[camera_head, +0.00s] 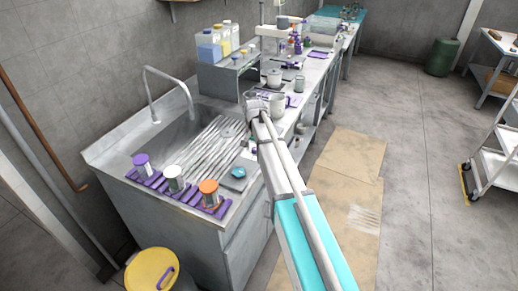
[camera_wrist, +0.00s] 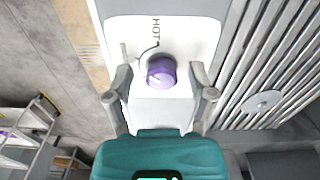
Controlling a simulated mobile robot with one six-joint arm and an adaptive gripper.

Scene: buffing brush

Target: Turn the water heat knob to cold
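The purple heat knob (camera_wrist: 161,71) sits on a white panel (camera_wrist: 194,38) in the wrist view. The word HOT and a curved black line are printed beside it; no cold mark can be made out. A faint line shows on the knob's face. My gripper (camera_wrist: 160,82) is open, with one finger on each side of the knob and gaps between them. The knob cannot be made out there.
The grey counter (camera_head: 238,206) holds a sink with a tall faucet (camera_head: 166,92), a ribbed drainboard (camera_head: 205,150) and jars with purple, white and orange lids. A raised shelf (camera_head: 229,75) with bottles stands behind my gripper.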

